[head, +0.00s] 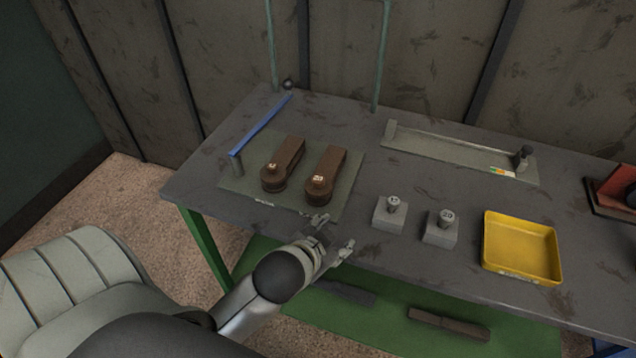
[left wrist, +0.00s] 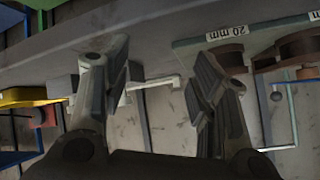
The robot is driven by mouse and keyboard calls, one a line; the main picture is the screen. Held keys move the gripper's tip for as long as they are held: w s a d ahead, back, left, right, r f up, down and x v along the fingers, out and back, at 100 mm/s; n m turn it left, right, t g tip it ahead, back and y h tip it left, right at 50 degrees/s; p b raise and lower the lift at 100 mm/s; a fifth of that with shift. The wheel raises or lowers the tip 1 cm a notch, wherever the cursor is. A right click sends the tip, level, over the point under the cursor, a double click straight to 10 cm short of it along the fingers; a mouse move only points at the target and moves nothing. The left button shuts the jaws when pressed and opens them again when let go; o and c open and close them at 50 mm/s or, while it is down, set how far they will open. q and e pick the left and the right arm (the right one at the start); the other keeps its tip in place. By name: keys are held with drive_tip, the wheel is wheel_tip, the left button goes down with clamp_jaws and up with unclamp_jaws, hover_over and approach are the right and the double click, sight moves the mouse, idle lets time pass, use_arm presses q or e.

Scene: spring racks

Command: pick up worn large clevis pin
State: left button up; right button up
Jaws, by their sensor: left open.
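Two brown clevis pieces lie on a grey-green mat, a left one (head: 285,160) and a right one (head: 326,172). Each has a round near end with a small pale label on top, perhaps a pin head. Two grey blocks, left (head: 389,217) and right (head: 440,233), each hold an upright labelled pin, the left pin (head: 393,203) and the right pin (head: 446,217). I cannot tell which pin is the worn large one. My left gripper (head: 333,233) is open and empty at the table's front edge, near the mat's front corner; its spread fingers show in the left wrist view (left wrist: 160,82).
A yellow tray (head: 520,270) stands right of the blocks. A long pale fixture (head: 455,154) with an upright post lies at the back. A blue bar (head: 262,126) stands at the mat's left. Green uprights rise behind the table (head: 365,240). A red-brown item is at far right.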

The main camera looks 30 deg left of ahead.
use_arm(q)
drive_tip(key=w+d+r+m+t+h, duration=0.35)
drive_tip(key=w+r+m+t, duration=0.2)
drive_tip(key=r, duration=0.45)
drive_tip(key=w+d+r+m+t+h, duration=0.2)
drive_tip(key=w+d+r+m+t, duration=0.4)
drive_tip(key=r, duration=0.5)
drive_tip(key=s+d+r+m+g+h, duration=0.1)
drive_tip(key=d+r+m+g+h, duration=0.2)
drive_tip(key=d+m+g+h, duration=0.45)
drive_tip(key=s+d+r+m+g+h, duration=0.25)
drive_tip(key=m+g+h, duration=0.35)
drive_tip(key=m, duration=0.5)
drive_tip(key=m+g+y, duration=0.8)
drive_tip(key=y, duration=1)
hover_over(319, 178)
drive_tip(key=s, duration=0.1)
wheel_tip(319, 178, down, 13)
wheel_tip(319, 178, down, 4)
drive_tip(key=shift+d+f+p, duration=0.1)
drive_tip(key=shift+f+p, duration=0.15)
drive_tip(key=shift+p, duration=0.3)
drive_tip(key=f, duration=0.2)
drive_tip(key=f+p, duration=0.1)
drive_tip(key=w+f+p, duration=0.1)
drive_tip(key=f, duration=0.1)
drive_tip(key=shift+a+f, duration=0.2)
drive_tip(key=shift+f, duration=0.15)
clamp_jaws()
